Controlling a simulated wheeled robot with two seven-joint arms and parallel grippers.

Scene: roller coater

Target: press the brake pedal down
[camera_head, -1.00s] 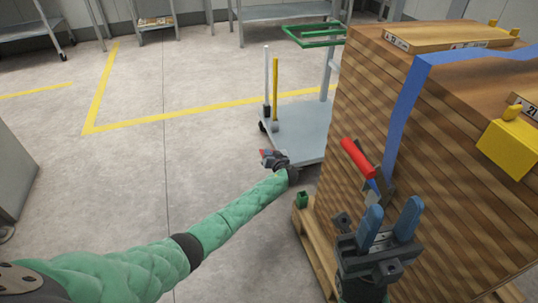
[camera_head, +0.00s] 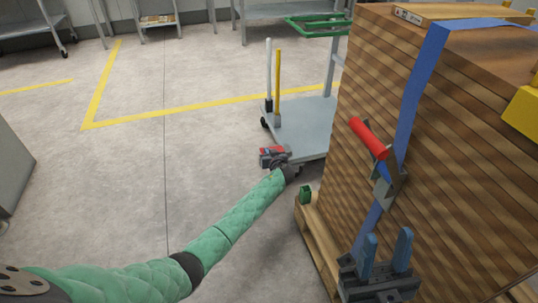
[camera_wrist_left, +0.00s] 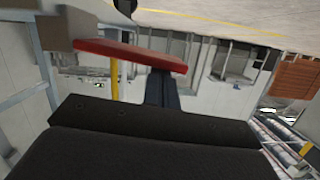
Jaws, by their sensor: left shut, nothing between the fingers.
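The brake pedal (camera_head: 271,150) is a small red plate at the near corner of the cart (camera_head: 305,130), low by the floor. In the left wrist view the red pedal (camera_wrist_left: 125,54) is a wide red bar across the upper left. My left gripper (camera_head: 270,160) is at the pedal, its fingers partly hidden in the head view. In the wrist view its dark fingers (camera_wrist_left: 161,88) are together and empty, their tips overlapping the pedal's edge; I cannot tell whether they touch. My right gripper (camera_head: 388,240) is open, fingers apart, in front of the wooden stack.
A tall stack of wooden boards (camera_head: 450,130) with a blue strap (camera_head: 412,95) and red-handled buckle (camera_head: 368,138) stands on a pallet (camera_head: 318,245) at right. The cart has a green handle (camera_head: 318,25) and a yellow post (camera_head: 277,85). Floor to the left is clear.

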